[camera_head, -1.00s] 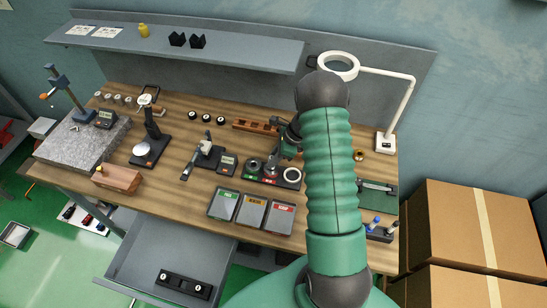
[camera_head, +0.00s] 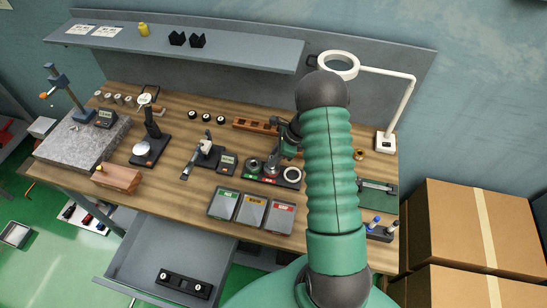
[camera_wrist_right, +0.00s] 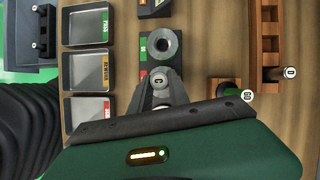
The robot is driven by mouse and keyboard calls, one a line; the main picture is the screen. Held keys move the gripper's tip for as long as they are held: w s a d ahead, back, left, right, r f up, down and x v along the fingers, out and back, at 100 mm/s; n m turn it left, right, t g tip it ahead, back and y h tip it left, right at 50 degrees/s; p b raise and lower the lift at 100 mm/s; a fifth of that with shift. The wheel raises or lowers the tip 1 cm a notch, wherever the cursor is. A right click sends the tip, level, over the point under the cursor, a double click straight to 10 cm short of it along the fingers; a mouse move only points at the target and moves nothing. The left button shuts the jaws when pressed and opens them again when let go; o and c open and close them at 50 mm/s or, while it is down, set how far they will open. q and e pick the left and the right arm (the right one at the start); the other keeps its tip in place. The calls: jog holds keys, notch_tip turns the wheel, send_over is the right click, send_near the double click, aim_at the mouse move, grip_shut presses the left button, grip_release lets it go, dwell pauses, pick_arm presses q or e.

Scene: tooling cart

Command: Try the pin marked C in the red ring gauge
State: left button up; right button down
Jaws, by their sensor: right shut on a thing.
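The pin marked C (camera_wrist_right: 158,82) is held between the fingertips of my right gripper (camera_wrist_right: 160,92), its marked end facing the wrist camera. The gripper also shows in the head view (camera_head: 275,158), low over the gauge block (camera_head: 262,180). The block carries a grey ring by a green label (camera_wrist_right: 160,44) and a red label (camera_head: 268,181) beside the gripper. The red ring gauge is largely hidden by the pin and fingers. I cannot tell whether the pin's lower end is inside it. My left gripper is out of view.
Three trays with green, yellow and red labels (camera_head: 253,212) stand in front of the block. A GO-marked piece (camera_wrist_right: 246,96) is close to the gripper. A lamp (camera_head: 385,140) stands at right.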

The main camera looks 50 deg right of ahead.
jog(key=shift+f, duration=0.25)
dwell(0.5)
jog(key=shift+s+a+f, duration=0.1)
jog(key=shift+s+f, duration=0.05)
dwell(1.1)
jog(key=shift+r, duration=0.3)
jog(key=shift+r+p, duration=0.3)
jog(key=shift+r, duration=0.1)
jog(key=shift+f+b, duration=0.35)
jog(key=shift+f, duration=0.2)
dwell(1.5)
jog(key=shift+f, duration=0.2)
dwell(1.1)
jog(key=shift+r, duration=0.25)
